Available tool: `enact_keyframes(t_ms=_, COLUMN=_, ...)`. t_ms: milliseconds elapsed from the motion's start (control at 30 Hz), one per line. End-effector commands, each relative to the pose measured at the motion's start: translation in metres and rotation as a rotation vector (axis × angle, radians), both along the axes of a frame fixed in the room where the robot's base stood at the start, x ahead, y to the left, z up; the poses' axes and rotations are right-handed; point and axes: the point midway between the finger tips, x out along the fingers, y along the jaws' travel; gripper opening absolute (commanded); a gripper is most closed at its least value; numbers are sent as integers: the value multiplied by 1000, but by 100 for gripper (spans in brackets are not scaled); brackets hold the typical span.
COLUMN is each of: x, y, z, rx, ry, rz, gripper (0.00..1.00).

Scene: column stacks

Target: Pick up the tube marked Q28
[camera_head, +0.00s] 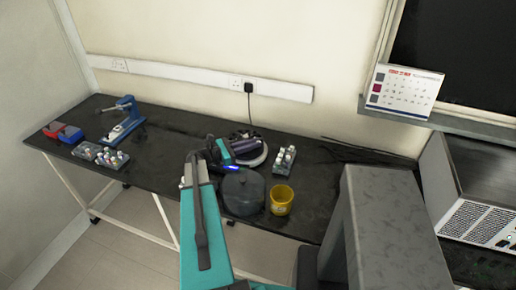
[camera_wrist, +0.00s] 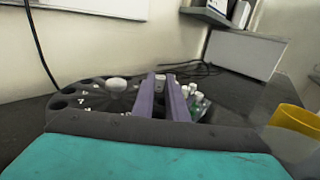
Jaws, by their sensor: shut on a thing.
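My gripper (camera_wrist: 165,98) shows as two purple fingers in the wrist view, close together and shut on a small pale-topped tube (camera_wrist: 160,77), mostly hidden between them. No marking on it can be read. In the head view my gripper (camera_head: 246,148) is over a round grey device on the table. A second tube rack (camera_head: 100,154) is at the left.
A yellow cup (camera_head: 281,199) and a dark round lidded vessel (camera_head: 242,191) stand near the front edge. A blue device (camera_head: 125,118) and red and blue boxes (camera_head: 62,132) are at the left. A cable hangs from the wall socket. The table between the devices (camera_head: 175,130) is clear.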

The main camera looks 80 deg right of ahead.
Motion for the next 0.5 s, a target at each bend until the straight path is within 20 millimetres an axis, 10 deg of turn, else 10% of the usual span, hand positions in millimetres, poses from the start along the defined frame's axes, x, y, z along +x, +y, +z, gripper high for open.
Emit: enact_keyframes(t_ms=500, x=0, y=1, z=15, rx=-1, ry=-1, rz=1, gripper=0)
